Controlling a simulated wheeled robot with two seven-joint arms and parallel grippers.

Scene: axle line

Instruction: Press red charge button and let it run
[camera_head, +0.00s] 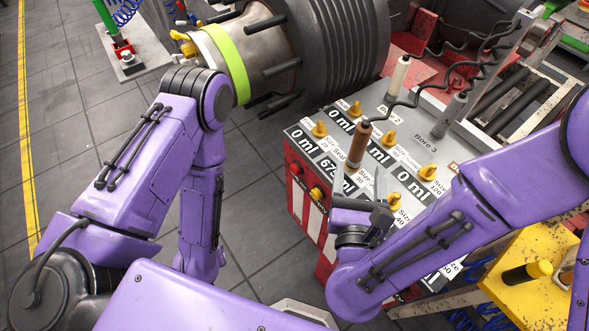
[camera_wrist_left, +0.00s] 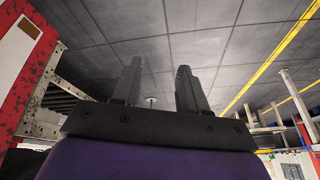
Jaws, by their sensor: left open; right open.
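A red round button (camera_head: 296,168) sits on the left face of the red cabinet (camera_head: 300,205), with a yellow one (camera_head: 317,193) beside it. I cannot read whether either is marked for charging. My right gripper (camera_head: 366,182) is over the cabinet's labelled top, fingers pointing up in the picture and apart. A brown-handled nozzle (camera_head: 358,145) stands just beyond its fingertips; whether they touch is unclear. My left gripper (camera_wrist_left: 156,72) is open and empty in the left wrist view; in the head view I cannot make out its fingers.
The cabinet top carries several yellow knobs (camera_head: 388,138), "0 ml" displays and cabled nozzles, one white (camera_head: 397,78). A large ribbed machine part (camera_head: 325,45) with a green band stands behind. A yellow bench (camera_head: 545,250) is at right. Tiled floor (camera_head: 90,95) at left is open.

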